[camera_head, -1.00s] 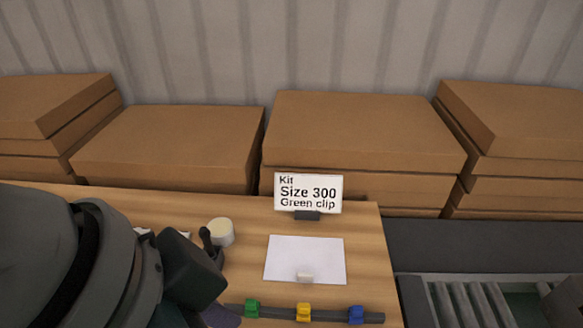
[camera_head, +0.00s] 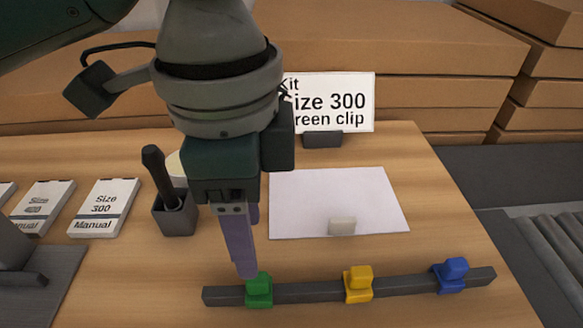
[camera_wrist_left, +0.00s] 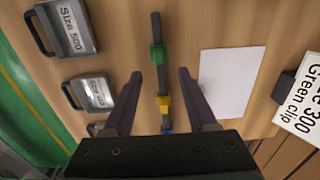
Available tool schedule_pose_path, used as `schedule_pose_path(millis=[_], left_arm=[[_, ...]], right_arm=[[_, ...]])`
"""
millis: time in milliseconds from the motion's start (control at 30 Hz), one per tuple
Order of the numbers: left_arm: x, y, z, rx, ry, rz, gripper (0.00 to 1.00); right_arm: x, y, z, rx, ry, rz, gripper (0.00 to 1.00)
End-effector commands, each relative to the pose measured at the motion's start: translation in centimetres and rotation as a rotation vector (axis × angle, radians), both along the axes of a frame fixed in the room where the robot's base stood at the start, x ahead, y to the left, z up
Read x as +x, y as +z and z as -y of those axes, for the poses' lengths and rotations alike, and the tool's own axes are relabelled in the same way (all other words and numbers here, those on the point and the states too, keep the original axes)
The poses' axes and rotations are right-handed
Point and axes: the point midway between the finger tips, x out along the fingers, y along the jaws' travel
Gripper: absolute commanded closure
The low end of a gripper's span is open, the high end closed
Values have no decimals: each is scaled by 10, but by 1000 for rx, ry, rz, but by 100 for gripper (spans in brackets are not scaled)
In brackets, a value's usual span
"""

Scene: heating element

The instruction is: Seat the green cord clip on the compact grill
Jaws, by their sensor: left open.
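The green clip (camera_head: 258,290) sits at the left end of a dark bar (camera_head: 312,292) on the table; it also shows in the left wrist view (camera_wrist_left: 158,53). My left gripper (camera_head: 245,272) points down, with its fingertips just above and behind the green clip in the head view. In the left wrist view its two purple fingers (camera_wrist_left: 160,75) are apart, with the bar running between them and nothing gripped. Dark handled units lie at the left of that view, one labelled Size 500 (camera_wrist_left: 75,27) and another (camera_wrist_left: 97,92) with an unclear label. I cannot tell which is the compact grill. My right gripper is not in view.
Yellow (camera_head: 358,284) and blue (camera_head: 451,275) clips share the bar. A sign (camera_head: 335,103) reads Size 300, Green clip, partly hidden by my arm. White paper (camera_head: 320,190) carries a small pale block (camera_head: 342,226).

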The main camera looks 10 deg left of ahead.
Motion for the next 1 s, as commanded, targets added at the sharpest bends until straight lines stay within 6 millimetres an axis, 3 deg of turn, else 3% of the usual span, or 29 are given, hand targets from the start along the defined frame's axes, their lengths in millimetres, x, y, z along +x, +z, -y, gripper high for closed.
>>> schedule_pose_path(millis=[100,267,600,867,1000], left_arm=[[-1,-20,0,0,2,-2,43],[-1,-34,0,-1,0,-1,43],[-1,-80,-1,-1,1,1,43],[-1,-82,-1,0,0,2,43],[-1,-82,-1,-1,0,2,57]], right_arm=[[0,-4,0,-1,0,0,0],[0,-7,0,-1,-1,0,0],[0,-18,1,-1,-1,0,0],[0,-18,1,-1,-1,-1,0],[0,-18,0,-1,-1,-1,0]])
